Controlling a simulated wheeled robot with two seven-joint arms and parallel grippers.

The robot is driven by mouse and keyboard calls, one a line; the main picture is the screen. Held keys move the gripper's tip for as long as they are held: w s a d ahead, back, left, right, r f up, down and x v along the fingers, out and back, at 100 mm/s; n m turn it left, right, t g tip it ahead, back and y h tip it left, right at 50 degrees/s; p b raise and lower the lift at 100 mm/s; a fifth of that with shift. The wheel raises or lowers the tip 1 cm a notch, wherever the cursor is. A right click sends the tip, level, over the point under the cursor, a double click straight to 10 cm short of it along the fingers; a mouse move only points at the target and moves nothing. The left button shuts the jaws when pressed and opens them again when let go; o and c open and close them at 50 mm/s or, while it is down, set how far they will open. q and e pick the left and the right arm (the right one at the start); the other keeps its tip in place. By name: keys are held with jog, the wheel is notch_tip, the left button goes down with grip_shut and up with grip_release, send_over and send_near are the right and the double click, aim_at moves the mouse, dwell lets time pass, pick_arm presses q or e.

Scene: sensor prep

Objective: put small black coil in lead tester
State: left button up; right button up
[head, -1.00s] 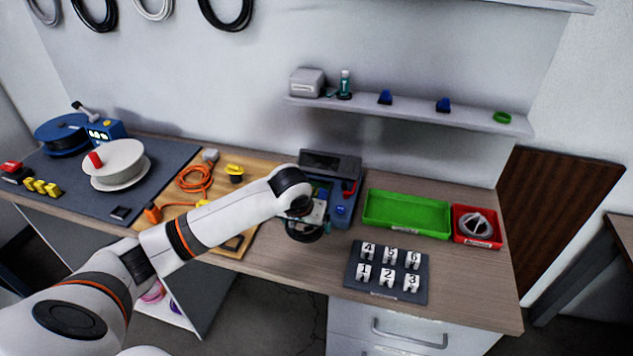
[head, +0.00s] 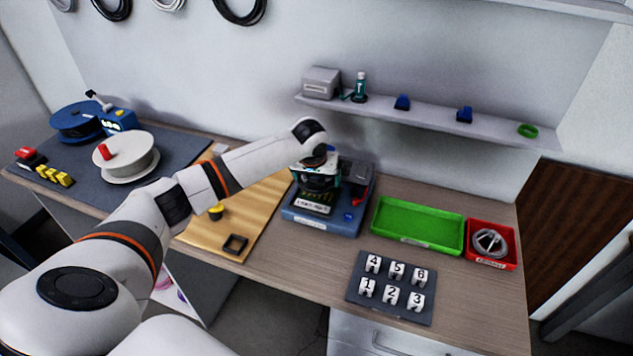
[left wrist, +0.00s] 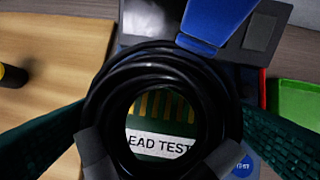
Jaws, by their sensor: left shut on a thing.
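The small black coil (left wrist: 160,57) is a ring of black cable with grey bands at its lower ends. My left gripper (head: 318,166) is shut on it, with a green finger on either side of the coil in the left wrist view. In the head view the coil (head: 317,184) is partly hidden by the gripper. The lead tester (head: 325,225) is a blue device with a grey screen part at its back. The coil is over the tester, whose label and gold strips show through the ring; I cannot tell if they touch. My right gripper is not in view.
Right of the tester are a green tray (head: 410,239), a red bin (head: 505,262) with grey cable, and a numbered block (head: 388,309). A wooden board (head: 205,236) lies left. A shelf (head: 430,117) is above. Bare bench shows in front of the tester.

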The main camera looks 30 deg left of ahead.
pick_arm(q)
notch_tip(320, 180, down, 2)
jog(key=shift+f, duration=0.2)
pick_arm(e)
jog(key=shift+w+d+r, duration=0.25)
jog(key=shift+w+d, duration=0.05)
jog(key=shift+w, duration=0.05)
pick_arm(q)
jog(key=shift+f, duration=0.6)
jog(key=o, duration=0.9)
jog(key=shift+r, duration=0.1)
jog(key=shift+r, duration=0.2)
jog(key=b+v, duration=0.1)
jog(key=v, duration=1.1)
jog(key=shift+r, duration=0.35)
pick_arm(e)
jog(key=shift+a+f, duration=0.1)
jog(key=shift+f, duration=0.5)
